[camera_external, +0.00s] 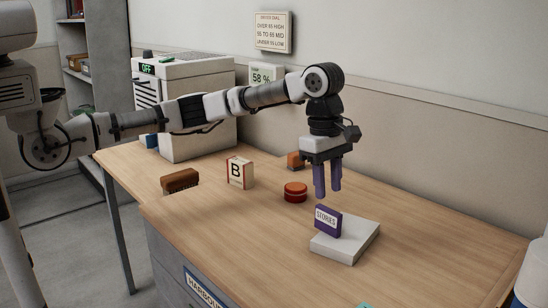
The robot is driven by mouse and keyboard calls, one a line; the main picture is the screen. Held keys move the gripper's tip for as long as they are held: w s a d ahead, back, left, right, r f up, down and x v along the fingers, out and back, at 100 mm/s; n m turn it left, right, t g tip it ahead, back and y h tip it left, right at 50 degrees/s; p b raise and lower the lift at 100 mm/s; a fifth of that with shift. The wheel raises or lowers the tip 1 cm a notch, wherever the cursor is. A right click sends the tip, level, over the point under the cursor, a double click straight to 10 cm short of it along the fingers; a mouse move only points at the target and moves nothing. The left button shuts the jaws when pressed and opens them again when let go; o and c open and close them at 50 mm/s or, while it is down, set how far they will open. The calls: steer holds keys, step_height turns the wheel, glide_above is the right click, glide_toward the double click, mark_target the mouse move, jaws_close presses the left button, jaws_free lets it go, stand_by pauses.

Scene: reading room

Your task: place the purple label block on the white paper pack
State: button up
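The purple label block (327,221), with a white face reading "STORIES", stands upright at the left part of the white paper pack (350,244). It appears to rest on the pack's top, though its lower edge is small in this view. The white pack lies flat on the wooden table. My gripper (327,194) points down above and a little behind the block, clear of it. Its two fingers are apart with nothing visible between them.
A red round tin (295,192), an orange block (295,160), a white "B" block (240,173) and a brown brush-like object (180,181) stand on the table (230,225). A white machine (190,95) is at the back left. A bottle (530,275) is at the right edge.

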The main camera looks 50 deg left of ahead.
mark_target(325, 207)
steer(key=r, duration=0.4)
steer(key=shift+a, duration=0.2)
